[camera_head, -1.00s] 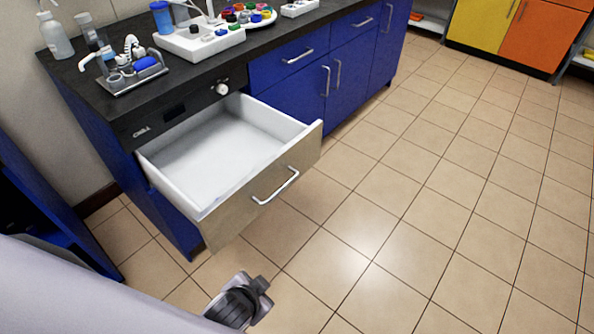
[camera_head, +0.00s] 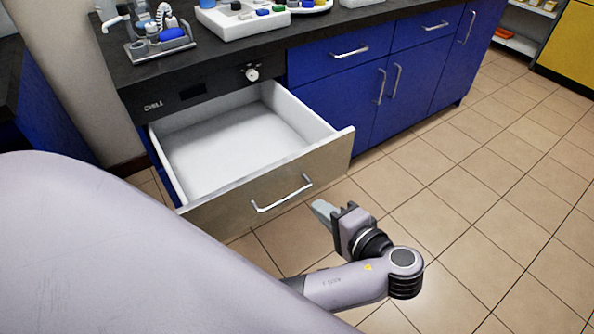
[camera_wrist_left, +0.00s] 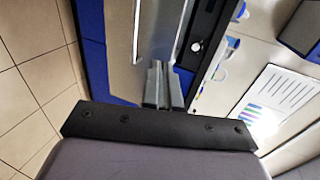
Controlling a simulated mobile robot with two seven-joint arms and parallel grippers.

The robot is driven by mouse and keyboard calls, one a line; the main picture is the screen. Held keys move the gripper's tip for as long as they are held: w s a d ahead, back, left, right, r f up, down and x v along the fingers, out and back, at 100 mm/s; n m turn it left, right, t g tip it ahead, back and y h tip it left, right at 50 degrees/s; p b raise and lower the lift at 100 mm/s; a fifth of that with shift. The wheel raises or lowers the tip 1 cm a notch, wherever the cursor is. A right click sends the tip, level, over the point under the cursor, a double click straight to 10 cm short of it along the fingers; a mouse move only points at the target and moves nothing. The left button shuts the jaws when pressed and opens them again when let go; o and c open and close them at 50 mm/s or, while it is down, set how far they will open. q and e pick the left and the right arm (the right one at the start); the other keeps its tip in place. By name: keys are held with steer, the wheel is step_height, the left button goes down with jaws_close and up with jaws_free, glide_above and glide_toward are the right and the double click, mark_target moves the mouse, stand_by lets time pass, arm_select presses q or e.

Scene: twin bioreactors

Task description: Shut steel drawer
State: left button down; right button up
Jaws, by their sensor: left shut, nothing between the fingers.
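The steel drawer (camera_head: 232,207) stands pulled open under the black panel marked CHILL, its white inside (camera_head: 235,145) empty. Its brushed steel front carries a bar handle (camera_head: 282,194). My left gripper (camera_head: 320,209) is shut and empty, in front of the steel front and to the right of the handle, pointing toward the cabinet. It looks apart from the drawer. In the left wrist view, the shut fingers (camera_wrist_left: 163,86) point toward the steel front (camera_wrist_left: 117,45). My right gripper is not in view.
A knob (camera_head: 252,74) sits on the black panel above the drawer. Blue cupboards (camera_head: 350,90) continue to the right. The dark counter (camera_head: 210,62) holds a small sink unit (camera_head: 160,45) and a white tray (camera_head: 243,28). The tiled floor (camera_head: 480,190) to the right is clear.

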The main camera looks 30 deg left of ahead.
arm_select(q)
steer(key=b, duration=0.2)
glide_toward(279, 171)
steer(key=x, duration=0.5)
steer(key=shift+f, duration=0.4)
steer(key=shift+w+a, duration=0.35)
steer(key=shift+a, duration=0.3)
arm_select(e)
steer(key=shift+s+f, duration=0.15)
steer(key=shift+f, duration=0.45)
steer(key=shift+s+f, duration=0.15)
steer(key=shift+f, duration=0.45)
arm_select(q)
steer(key=shift+a, duration=0.1)
